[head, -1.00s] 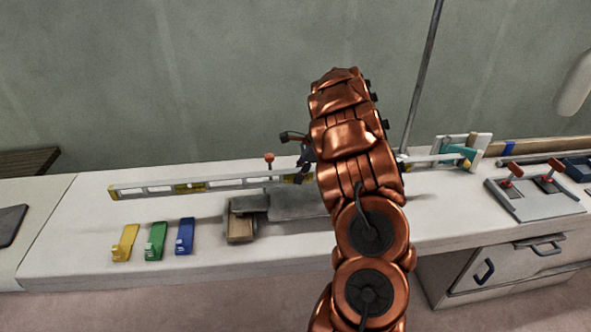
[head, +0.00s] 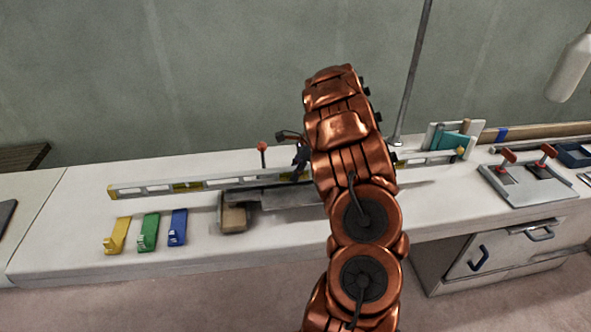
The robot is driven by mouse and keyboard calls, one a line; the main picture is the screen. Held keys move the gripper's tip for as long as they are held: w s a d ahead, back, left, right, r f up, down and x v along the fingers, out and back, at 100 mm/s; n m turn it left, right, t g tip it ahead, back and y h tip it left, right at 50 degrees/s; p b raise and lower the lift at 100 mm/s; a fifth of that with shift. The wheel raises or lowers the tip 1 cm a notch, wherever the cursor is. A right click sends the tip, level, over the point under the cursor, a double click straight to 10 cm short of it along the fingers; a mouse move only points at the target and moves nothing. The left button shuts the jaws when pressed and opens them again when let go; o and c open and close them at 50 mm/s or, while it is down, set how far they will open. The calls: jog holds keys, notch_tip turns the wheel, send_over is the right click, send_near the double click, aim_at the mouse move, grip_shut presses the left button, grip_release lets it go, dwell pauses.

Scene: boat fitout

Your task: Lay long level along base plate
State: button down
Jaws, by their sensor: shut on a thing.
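The long level (head: 150,189) is a pale bar with yellow parts, reaching from left of my arm to its right side. My gripper (head: 299,165) is partly hidden behind my arm and is shut on the level near its middle. The base plate (head: 285,196) is a flat grey plate on the bench, just in front of the level and partly covered by my arm. The level runs along its rear edge in the picture. I cannot tell whether they touch.
Yellow (head: 117,236), green (head: 149,232) and blue (head: 178,228) blocks stand front left on the white bench (head: 70,225). A brown block (head: 234,217) sits at the plate's left end. A red-knobbed post (head: 262,152) stands behind the level. A red-handled fixture (head: 525,180) is at right.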

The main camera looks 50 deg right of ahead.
jog(key=c, duration=0.9)
grip_release()
jog(key=shift+f, duration=0.1)
jog(key=v, duration=1.2)
